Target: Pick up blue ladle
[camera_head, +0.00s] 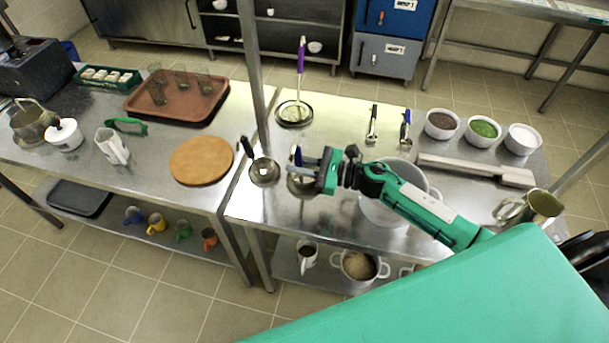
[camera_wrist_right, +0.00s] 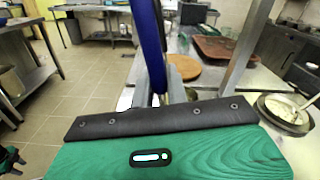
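The blue ladle (camera_head: 297,151) is at the near left of the right-hand steel table, its blue handle upright and its steel bowl low, partly hidden behind my gripper. My right gripper (camera_head: 303,164) reaches in from the right, with its fingers at the handle. In the right wrist view the blue handle (camera_wrist_right: 150,45) runs down between the two grey fingers (camera_wrist_right: 160,90). I cannot tell whether the fingers press on it or leave a gap. My left gripper is not in view.
A black-handled ladle (camera_head: 264,171) stands close to the left. A purple-handled skimmer (camera_head: 295,113) is farther back. A large white pot (camera_head: 378,208) is under my right arm. A steel post (camera_head: 254,70) rises between the tables. A round wooden board (camera_head: 201,160) lies left.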

